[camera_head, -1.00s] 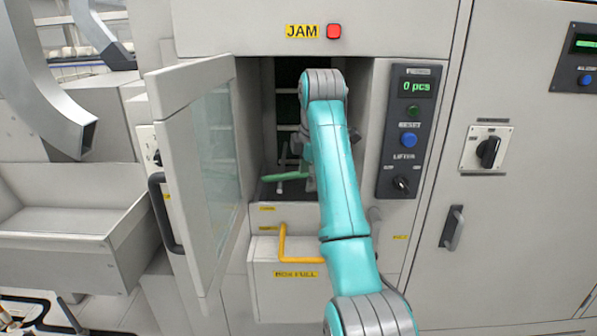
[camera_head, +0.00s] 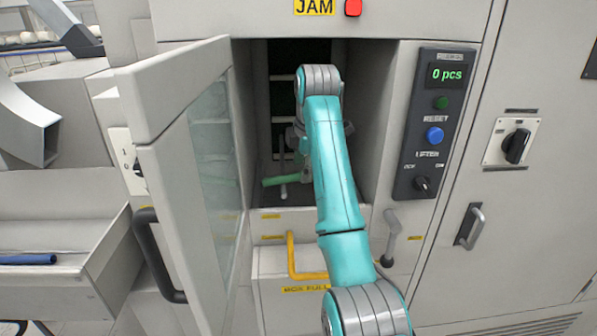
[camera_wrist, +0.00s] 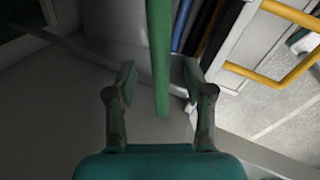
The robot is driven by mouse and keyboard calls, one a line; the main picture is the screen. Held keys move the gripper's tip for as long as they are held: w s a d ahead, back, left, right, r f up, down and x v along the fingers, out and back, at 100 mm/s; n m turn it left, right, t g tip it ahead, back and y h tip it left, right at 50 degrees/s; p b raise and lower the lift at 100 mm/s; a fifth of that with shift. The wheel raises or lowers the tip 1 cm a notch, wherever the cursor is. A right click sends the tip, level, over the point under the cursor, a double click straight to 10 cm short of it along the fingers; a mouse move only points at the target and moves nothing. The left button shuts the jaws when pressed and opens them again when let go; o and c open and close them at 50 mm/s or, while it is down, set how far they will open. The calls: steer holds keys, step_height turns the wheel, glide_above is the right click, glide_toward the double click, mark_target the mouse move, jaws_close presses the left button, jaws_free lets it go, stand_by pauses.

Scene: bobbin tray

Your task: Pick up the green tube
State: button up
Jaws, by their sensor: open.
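The green tube (camera_head: 283,179) lies inside the open bay of the machine, its left end sticking out toward the door side. Its right part is hidden behind my arm in the head view. In the wrist view the green tube (camera_wrist: 159,50) runs from the top edge down to between the fingertips. My gripper (camera_wrist: 160,84) is open, with one finger on each side of the tube and a visible gap on both sides. I cannot tell how far the tube is in depth from the fingers. In the head view my gripper is mostly hidden by my arm.
The hinged door (camera_head: 190,170) stands open left of the bay. A yellow handle (camera_head: 291,258) sits below the opening, and a control panel (camera_head: 433,130) is right of it. A blue tube (camera_head: 28,259) lies on the left tray. Several dark tubes (camera_wrist: 205,25) show beside the green one.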

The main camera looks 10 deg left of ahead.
steer(key=shift+x, duration=0.95)
jaws_close()
steer(key=shift+r, duration=0.2)
